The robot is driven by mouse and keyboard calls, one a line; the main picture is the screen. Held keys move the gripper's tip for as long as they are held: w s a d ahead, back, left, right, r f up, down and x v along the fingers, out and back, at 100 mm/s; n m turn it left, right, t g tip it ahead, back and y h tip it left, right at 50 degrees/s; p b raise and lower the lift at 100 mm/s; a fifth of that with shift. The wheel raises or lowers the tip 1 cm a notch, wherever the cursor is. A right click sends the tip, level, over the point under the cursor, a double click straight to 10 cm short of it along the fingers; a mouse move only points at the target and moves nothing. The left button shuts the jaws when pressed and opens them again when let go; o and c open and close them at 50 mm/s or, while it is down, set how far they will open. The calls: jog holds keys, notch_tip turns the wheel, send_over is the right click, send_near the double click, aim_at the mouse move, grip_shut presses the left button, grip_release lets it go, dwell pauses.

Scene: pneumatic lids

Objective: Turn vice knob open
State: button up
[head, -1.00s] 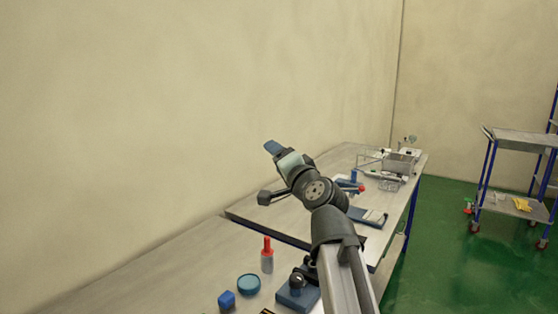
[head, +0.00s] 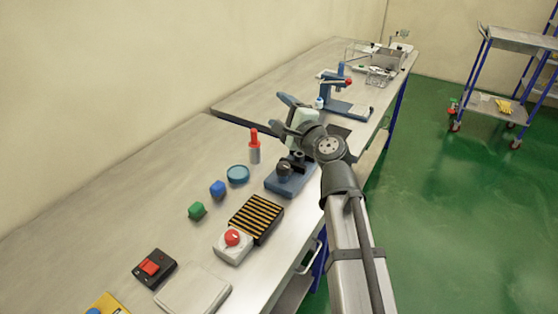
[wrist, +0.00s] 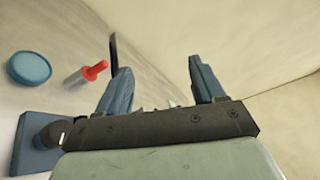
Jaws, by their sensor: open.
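A small blue-based fixture (head: 285,183) with a dark round knob (head: 284,168), which looks like the vice, stands near the table's front edge in the head view. Its blue base (wrist: 34,150) and dark knob (wrist: 55,132) also show at the lower left of the wrist view. My gripper (head: 288,99) is above the table, beyond the fixture in the head view. In the wrist view the two blue fingers (wrist: 160,66) are wide apart with nothing between them. My arm is close beside the fixture in the head view and may hide part of it.
A striped block (head: 256,218) and red button box (head: 233,245) are nearer. A blue press (head: 333,88) stands beyond my gripper.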

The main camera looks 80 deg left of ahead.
jog(key=w+d+f+m, duration=0.2)
jog(key=d+f+m, duration=0.45)
jog(key=f, duration=0.35)
jog(key=m, duration=0.7)
send_near(280, 163)
jog(key=shift+v, duration=1.05)
jog(key=shift+w+d+f+m, duration=0.15)
jog(key=shift+w+f+m, duration=0.2)
jog(key=shift+f+m, duration=0.15)
jog(key=x, duration=1.3)
jog(key=shift+s+a, duration=0.15)
jog(key=shift+a, duration=0.1)
jog(key=c, duration=1)
jog(key=shift+o, duration=0.2)
jog(key=shift+n+g, duration=0.25)
jog(key=shift+g, duration=0.25)
